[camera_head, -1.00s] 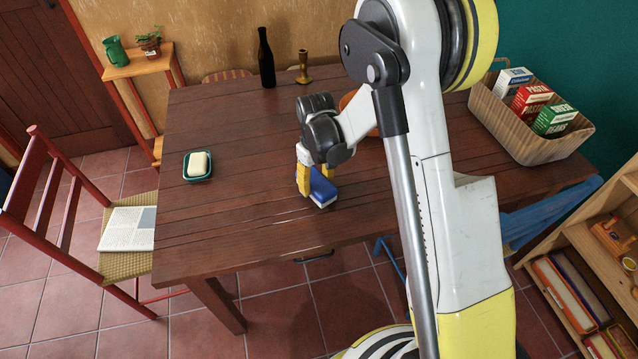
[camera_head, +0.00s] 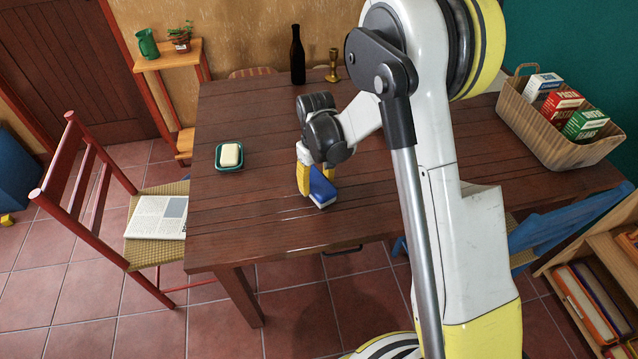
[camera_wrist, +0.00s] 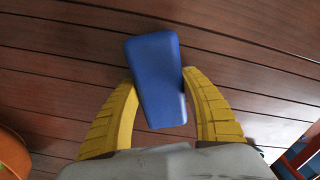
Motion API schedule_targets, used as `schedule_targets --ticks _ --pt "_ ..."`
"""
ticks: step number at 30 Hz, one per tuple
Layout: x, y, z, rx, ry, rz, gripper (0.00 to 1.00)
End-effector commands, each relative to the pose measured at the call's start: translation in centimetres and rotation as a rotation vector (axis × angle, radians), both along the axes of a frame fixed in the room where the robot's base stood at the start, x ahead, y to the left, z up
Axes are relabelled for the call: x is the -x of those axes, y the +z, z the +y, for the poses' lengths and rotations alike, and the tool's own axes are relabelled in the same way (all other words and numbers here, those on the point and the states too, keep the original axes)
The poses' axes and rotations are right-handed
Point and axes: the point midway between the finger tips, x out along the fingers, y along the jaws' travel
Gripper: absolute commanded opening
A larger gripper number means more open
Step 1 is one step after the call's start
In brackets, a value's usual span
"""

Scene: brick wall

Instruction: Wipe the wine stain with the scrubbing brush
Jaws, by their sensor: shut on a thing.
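The scrubbing brush (camera_head: 323,190) has a blue body with a pale underside, low over the front part of the dark wooden table (camera_head: 255,200). My gripper (camera_head: 315,181) points down with its yellow fingers shut on the brush. In the wrist view, the blue back of the brush (camera_wrist: 155,75) sits between the two fingertips (camera_wrist: 157,82). I cannot tell whether its underside touches the tabletop. I make out no wine stain; the brush and my arm hide part of the table.
A soap dish (camera_head: 229,156) with a pale bar lies left of my gripper. A dark bottle (camera_head: 297,56) and a brass candlestick (camera_head: 333,66) stand at the back. A basket of boxes (camera_head: 552,135) is at the right. A red chair (camera_head: 88,190) stands left of the table.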

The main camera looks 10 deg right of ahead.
Motion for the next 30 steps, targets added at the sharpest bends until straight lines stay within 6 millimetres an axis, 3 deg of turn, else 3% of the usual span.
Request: schedule_targets --ticks 3,18,24,30 --pt "0.0 2.6 0.0 0.000 0.000 0.000 0.20" --pt "-0.3 6.9 0.2 0.000 -0.003 0.000 0.20" --pt "-0.4 8.1 0.3 0.000 -0.003 0.000 0.20" --pt "-0.5 8.1 0.3 0.000 -0.004 0.000 0.20"
